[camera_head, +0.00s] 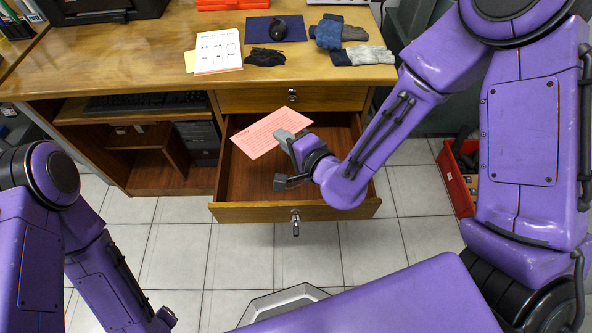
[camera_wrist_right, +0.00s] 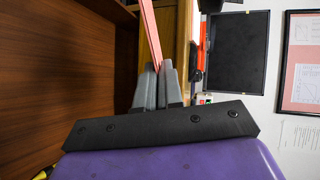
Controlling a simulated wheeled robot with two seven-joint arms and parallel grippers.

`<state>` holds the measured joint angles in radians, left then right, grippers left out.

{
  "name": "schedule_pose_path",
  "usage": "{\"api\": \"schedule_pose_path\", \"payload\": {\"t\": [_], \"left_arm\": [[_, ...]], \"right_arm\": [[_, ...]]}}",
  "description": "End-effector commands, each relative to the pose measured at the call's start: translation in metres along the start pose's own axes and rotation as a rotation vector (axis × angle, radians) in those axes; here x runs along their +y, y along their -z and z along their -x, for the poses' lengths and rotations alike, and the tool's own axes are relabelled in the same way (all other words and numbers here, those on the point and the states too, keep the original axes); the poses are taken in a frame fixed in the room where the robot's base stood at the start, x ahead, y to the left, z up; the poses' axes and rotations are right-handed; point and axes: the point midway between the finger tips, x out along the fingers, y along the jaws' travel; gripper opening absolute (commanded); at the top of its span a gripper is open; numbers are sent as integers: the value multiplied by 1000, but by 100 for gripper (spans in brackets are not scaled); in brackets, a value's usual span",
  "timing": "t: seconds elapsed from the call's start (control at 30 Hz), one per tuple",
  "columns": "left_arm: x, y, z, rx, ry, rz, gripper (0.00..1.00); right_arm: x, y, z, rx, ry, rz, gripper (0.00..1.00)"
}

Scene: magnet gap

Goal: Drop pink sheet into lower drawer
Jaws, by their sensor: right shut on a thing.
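The pink sheet (camera_head: 258,133) is held above the open lower drawer (camera_head: 230,213) in the head view. My right gripper (camera_head: 285,137) is shut on the sheet's right edge. In the right wrist view the sheet (camera_wrist_right: 151,38) shows edge-on between the two grey fingers of my right gripper (camera_wrist_right: 158,72). The drawer is pulled out under the desk, and the part of its inside that shows looks empty. My left arm comes in at the lower left of the head view, and its gripper's fingers cannot be made out.
The desk top (camera_head: 130,65) holds white papers (camera_head: 217,52), a mouse (camera_head: 278,29) on a dark pad and several gloves (camera_head: 363,55). The upper drawer (camera_head: 270,99) is shut. A red crate (camera_head: 456,185) stands on the floor at the right. The tiled floor before the drawer is clear.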

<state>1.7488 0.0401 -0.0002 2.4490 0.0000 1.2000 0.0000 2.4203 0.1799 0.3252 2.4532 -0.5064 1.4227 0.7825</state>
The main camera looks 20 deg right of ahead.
Motion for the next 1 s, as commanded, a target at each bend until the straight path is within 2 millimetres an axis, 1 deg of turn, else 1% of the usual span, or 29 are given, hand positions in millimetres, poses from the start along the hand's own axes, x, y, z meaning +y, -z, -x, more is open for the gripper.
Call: {"api": "schedule_pose_path", "payload": {"t": [0.03,0.1,0.23,0.3,0.37,0.63,0.7,0.8,1.0], "left_arm": [[3,-15,-37,0,0,0,60],[5,-22,-52,0,0,0,60],[6,-27,-64,0,0,0,60],[6,-27,-66,0,0,0,60],[6,-28,-67,0,0,0,60],[7,-32,-77,0,-1,0,60],[8,-35,-84,0,-1,0,60],[8,-37,-89,0,0,0,60],[9,-38,-93,0,0,0,60]], "right_arm": [[37,-9,-10,-35,-29,6,0],[54,-20,-12,-79,-73,15,0],[69,-32,-13,-129,-126,27,0],[72,-31,-14,-138,-137,29,0],[76,-23,-18,-139,-141,28,0],[103,51,-53,-138,-141,30,0],[121,63,-63,-140,-144,30,0],[137,77,-73,-140,-143,31,0],[150,91,-82,-140,-141,31,0]]}}
